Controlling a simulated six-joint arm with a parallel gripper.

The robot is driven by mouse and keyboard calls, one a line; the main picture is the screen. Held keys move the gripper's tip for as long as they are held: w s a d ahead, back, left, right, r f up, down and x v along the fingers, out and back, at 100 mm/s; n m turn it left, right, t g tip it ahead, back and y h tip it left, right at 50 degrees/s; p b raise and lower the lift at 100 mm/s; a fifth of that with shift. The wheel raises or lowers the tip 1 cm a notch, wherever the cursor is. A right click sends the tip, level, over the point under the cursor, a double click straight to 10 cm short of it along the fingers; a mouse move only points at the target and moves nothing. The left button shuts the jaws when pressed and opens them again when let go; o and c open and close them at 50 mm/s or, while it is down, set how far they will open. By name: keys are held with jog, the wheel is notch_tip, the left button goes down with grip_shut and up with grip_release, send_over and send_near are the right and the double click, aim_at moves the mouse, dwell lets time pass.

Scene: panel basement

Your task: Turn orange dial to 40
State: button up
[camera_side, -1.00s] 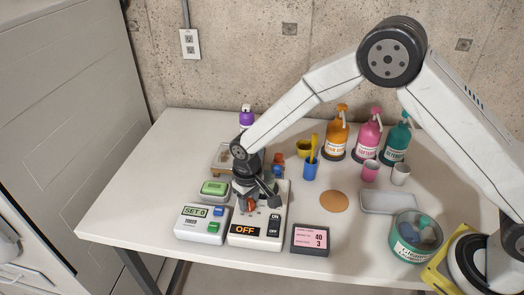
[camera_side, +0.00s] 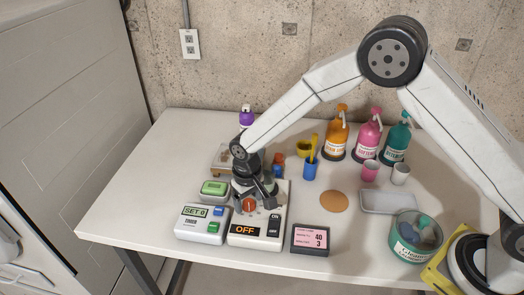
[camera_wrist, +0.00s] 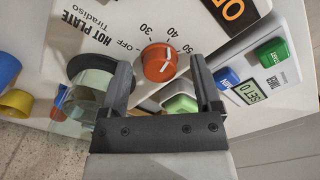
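The orange dial (camera_side: 249,204) sits on the front of the white hot plate (camera_side: 242,230), whose black display reads OFF. In the wrist view the dial (camera_wrist: 159,62) has a white line on its face, and OFF, 30, 40 and 50 are printed around it. I cannot tell exactly which mark the line meets. My gripper (camera_side: 254,200) is over the hot plate with its fingers apart. In the wrist view one finger of my gripper (camera_wrist: 161,68) is on each side of the dial, with gaps between; no contact is clear.
A timer (camera_side: 201,226) reading SET 0 stands left of the hot plate. A clear glass vessel (camera_wrist: 82,112) is close to a finger in the wrist view. Bottles, cups and a tray (camera_side: 387,202) stand farther right.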

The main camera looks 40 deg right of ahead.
aim_at(250, 202)
jog(key=shift+r, duration=0.1)
jog(key=shift+r, duration=3.8)
jog(key=shift+d, duration=0.1)
jog(key=s+d+r+t, duration=0.1)
jog(key=s+d+r, duration=0.1)
jog(key=s+d, duration=0.7)
jog(key=s+d+r+t, duration=0.1)
jog(key=s+d+r, duration=0.1)
jog(key=s+d, duration=0.7)
jog(key=shift+m+t, duration=0.3)
jog(key=shift+m, duration=0.1)
